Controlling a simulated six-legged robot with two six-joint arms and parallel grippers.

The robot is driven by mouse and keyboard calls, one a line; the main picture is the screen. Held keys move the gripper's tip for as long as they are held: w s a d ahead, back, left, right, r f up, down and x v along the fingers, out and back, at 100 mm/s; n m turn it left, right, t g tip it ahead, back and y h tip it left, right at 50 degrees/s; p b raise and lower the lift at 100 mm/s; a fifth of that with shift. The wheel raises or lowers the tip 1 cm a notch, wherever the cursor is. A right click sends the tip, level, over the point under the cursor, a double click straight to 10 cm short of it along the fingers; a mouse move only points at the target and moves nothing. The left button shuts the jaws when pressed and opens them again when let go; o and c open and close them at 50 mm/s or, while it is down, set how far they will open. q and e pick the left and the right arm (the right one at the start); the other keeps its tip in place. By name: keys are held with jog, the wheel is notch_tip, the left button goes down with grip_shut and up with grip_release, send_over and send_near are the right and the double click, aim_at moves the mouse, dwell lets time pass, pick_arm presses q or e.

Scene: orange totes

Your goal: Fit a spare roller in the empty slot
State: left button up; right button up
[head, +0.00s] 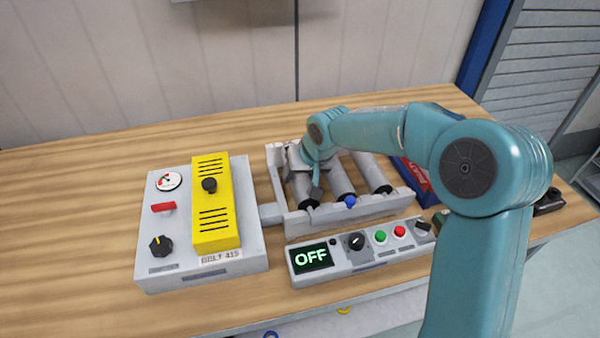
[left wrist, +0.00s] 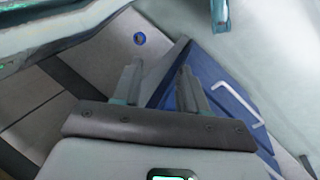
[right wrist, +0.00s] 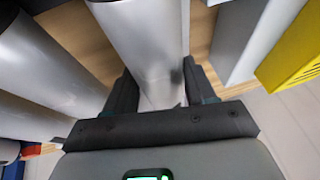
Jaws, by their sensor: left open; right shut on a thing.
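A grey roller frame (head: 352,214) stands on the bench with pale rollers lying side by side, such as the middle roller (head: 341,178) and the right roller (head: 371,174). My right gripper (head: 308,178) is down over the left end of the frame. In the right wrist view it is shut on a pale grey roller (right wrist: 148,40), the one nearest the yellow-covered box. My arm and hand hide part of it, so I cannot tell whether its ends are seated. My left gripper (left wrist: 160,78) is open and empty, away from the bench.
A grey box (head: 155,225) with a yellow cover (head: 213,205) stands left of the frame. A control panel (head: 360,252) reading OFF lies in front. A blue-red box (head: 412,178) is on the right. The bench's left side is clear. A blue thing (left wrist: 215,95) is near my left gripper.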

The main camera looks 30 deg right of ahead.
jog(key=shift+f, duration=0.2)
dwell(0.5)
jog(key=o, duration=1.5)
jog(key=v, duration=1.6)
jog(key=shift+r+b, duration=0.25)
jog(key=shift+b, duration=0.05)
jog(key=shift+s+f, duration=0.1)
jog(key=shift+s, duration=0.05)
